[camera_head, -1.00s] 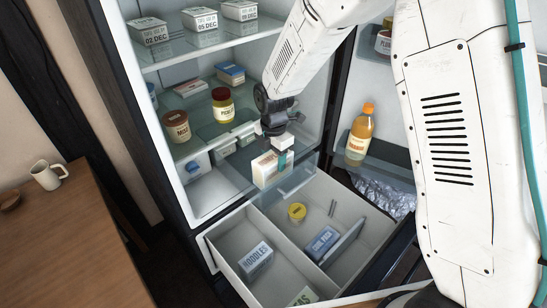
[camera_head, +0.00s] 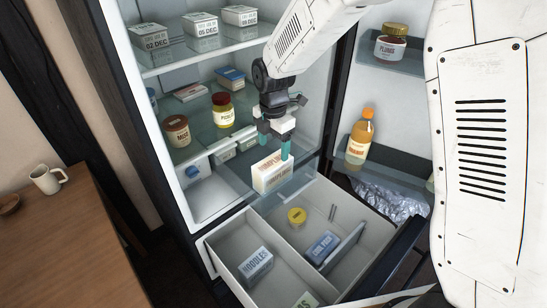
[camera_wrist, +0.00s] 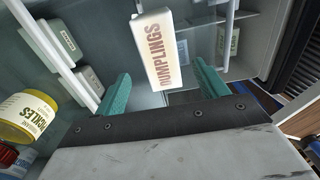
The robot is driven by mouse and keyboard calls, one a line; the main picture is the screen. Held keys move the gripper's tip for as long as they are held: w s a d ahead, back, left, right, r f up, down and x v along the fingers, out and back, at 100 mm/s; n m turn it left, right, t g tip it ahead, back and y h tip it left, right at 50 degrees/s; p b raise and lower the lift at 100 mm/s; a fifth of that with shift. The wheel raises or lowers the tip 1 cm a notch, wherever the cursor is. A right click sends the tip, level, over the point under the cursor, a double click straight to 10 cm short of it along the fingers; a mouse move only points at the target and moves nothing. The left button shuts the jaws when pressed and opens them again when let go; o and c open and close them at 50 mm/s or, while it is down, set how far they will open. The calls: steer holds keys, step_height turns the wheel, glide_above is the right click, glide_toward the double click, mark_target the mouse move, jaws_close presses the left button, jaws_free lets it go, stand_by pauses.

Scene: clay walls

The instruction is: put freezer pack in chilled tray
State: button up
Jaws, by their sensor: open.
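A blue-and-white pack (camera_head: 322,246), its small label hard to read, lies in the right compartment of the open drawer (camera_head: 240,222); it looks like the freezer pack. I cannot tell which surface is the chilled tray. My gripper (camera_head: 274,143) is open and empty, with teal fingers pointing down. It is just above a white dumplings box (camera_head: 268,176), which stands upright at the front of the fridge above the drawer. In the wrist view the dumplings box (camera_wrist: 160,48) shows between and beyond the open fingers (camera_wrist: 160,85). The pack is not seen there.
Noodles (camera_head: 256,262) lie in the drawer's left compartment. A yellow-lidded tub (camera_head: 296,216) and a slanted grey panel (camera_head: 347,243) are near the pack. Pickles (camera_head: 222,109) and miso (camera_head: 177,131) stand on the shelf. An orange bottle (camera_head: 361,136) stands in the door.

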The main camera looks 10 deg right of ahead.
steer(key=s+d+r+m, duration=0.4)
steer(key=r, duration=0.3)
steer(key=s+d+r+m, duration=0.3)
steer(key=s+r, duration=0.1)
steer(key=r, duration=0.3)
steer(key=s+d+r+m, duration=0.1)
steer(key=s+d+m, duration=0.2)
steer(key=s+m, duration=0.3)
steer(key=s+d+r+m, duration=0.1)
steer(key=s+d+m, duration=0.3)
steer(key=s, duration=0.6)
steer(key=s+d+r+m+t, duration=0.1)
steer(key=s+d+r+m, duration=0.1)
steer(key=s+m, duration=0.5)
steer(key=shift+s+d+m, duration=0.4)
steer(key=shift+s+d, duration=0.1)
steer(key=shift+d, duration=0.4)
steer(key=shift+r, duration=0.1)
